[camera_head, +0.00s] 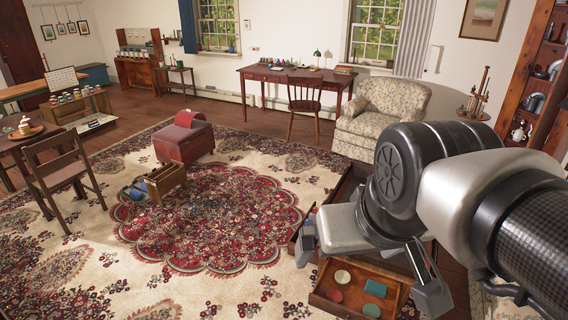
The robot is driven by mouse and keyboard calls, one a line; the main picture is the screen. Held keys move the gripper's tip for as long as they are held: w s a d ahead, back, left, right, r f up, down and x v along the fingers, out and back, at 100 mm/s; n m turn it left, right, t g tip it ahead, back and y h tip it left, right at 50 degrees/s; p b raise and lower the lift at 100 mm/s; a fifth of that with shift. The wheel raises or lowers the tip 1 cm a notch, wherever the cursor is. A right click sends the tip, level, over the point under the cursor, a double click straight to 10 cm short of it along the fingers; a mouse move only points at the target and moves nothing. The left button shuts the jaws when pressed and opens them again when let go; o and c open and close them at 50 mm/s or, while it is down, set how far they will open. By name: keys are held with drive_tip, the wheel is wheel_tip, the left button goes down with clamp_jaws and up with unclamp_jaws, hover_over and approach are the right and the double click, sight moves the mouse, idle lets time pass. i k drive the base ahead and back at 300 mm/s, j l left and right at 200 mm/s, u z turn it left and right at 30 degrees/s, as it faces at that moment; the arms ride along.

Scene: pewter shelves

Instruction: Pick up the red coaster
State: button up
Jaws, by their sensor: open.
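A small round red disc (335,296), which looks like the red coaster, lies in an open wooden drawer (322,302) at the bottom of the view, near the drawer's left side. My gripper (368,278) is above the drawer with its two fingers spread wide. Nothing shows between the fingers. The red disc is below and to the left of the middle of the gripper, apart from it. Part of the drawer and the cabinet behind it is hidden by my arm.
The drawer also holds a cream disc (342,277), a green block (375,288) and a green disc (372,310). An armchair (385,115) stands behind. A wooden caddy (166,181) sits on the rug (215,220). The rug left of the drawer is clear.

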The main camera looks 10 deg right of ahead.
sight(335, 295)
drive_tip(key=i+j+z, duration=0.15)
drive_tip(key=i+z, duration=0.25)
drive_tip(key=i+j+z, duration=0.75)
